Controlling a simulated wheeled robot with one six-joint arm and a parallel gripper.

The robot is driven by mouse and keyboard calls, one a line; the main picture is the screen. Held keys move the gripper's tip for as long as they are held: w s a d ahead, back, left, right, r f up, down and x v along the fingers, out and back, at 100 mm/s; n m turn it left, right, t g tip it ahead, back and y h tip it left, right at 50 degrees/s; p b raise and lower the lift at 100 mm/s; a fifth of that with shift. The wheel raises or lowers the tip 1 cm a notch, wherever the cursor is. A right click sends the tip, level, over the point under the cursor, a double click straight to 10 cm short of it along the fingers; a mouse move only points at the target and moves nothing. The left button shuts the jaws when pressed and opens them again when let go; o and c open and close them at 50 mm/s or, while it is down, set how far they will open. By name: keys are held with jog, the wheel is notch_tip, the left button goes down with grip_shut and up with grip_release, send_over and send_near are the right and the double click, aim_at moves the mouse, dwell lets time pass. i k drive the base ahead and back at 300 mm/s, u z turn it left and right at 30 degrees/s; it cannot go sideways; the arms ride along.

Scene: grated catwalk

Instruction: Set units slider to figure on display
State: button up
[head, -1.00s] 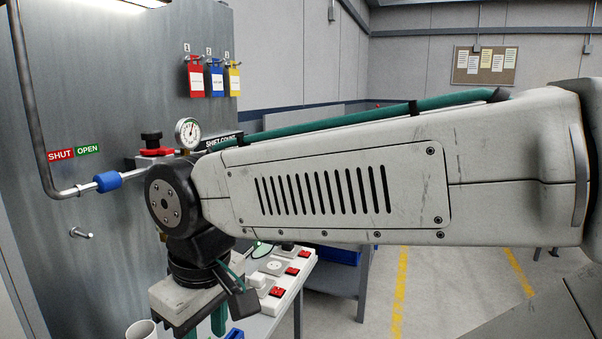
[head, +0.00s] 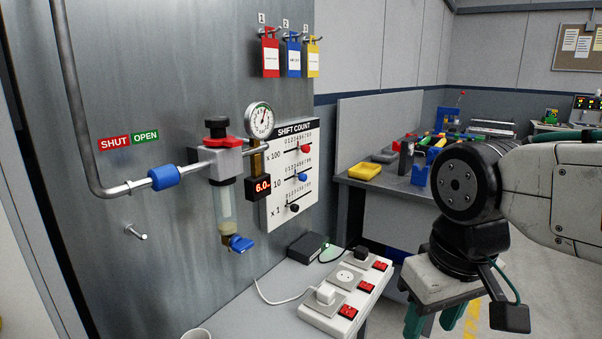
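The SHIFT COUNT board (head: 272,213) hangs on the grey wall panel, with three slider rows. The units slider, marked x 1, has a black knob (head: 294,208) in the bottom row, toward the left part of its scale. Its exact digit is too small to read. A small black display (head: 262,188) left of the board shows 6.0 in red. It partly overlaps the board's left edge. My gripper (head: 433,322) is at the lower right, well away from the board. Its teal fingers point down, apart, with nothing seen between them; the tips are near the frame's bottom edge.
The red hundreds knob (head: 306,148) and blue tens knob (head: 302,177) sit above. A gauge (head: 260,120), a valve with blue tap (head: 240,243) and piping are left of the board. A power strip (head: 345,296) lies on the bench below, between my gripper and the wall.

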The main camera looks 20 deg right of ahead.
aim_at(295, 208)
jog(key=z, duration=1.05)
jog(key=i, duration=0.35)
jog(key=u, duration=0.8)
